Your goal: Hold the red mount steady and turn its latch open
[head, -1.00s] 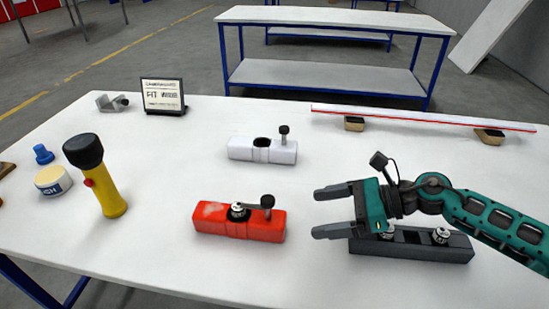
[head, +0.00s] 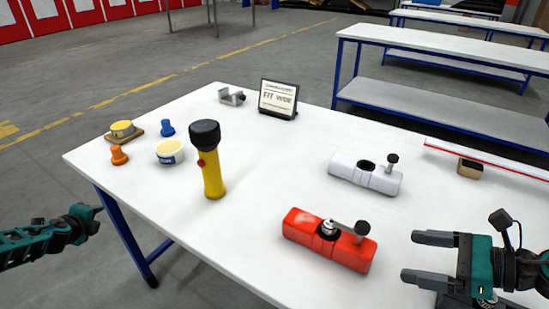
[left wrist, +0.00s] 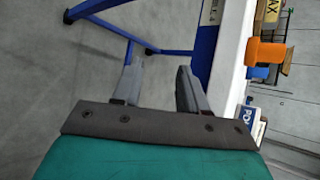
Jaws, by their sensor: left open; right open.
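The red mount (head: 316,247) lies on the white table near its front edge. Its latch (head: 347,229) is a metal lever with a dark knob, lying across the top toward the right end. My right gripper (head: 420,257) is open and empty, its fingers pointing left, a little to the right of the red mount and apart from it. My left gripper (head: 97,212) is at the far left, off the table's left edge, far from the mount. In the left wrist view the left gripper (left wrist: 157,80) is open with nothing between its fingers.
A white mount (head: 362,175) lies behind the red one. A yellow flashlight (head: 211,165) stands upright to the left. A round tin (head: 170,153), orange (head: 119,155) and blue (head: 167,128) pegs and a sign (head: 278,98) stand farther back. The table between flashlight and red mount is clear.

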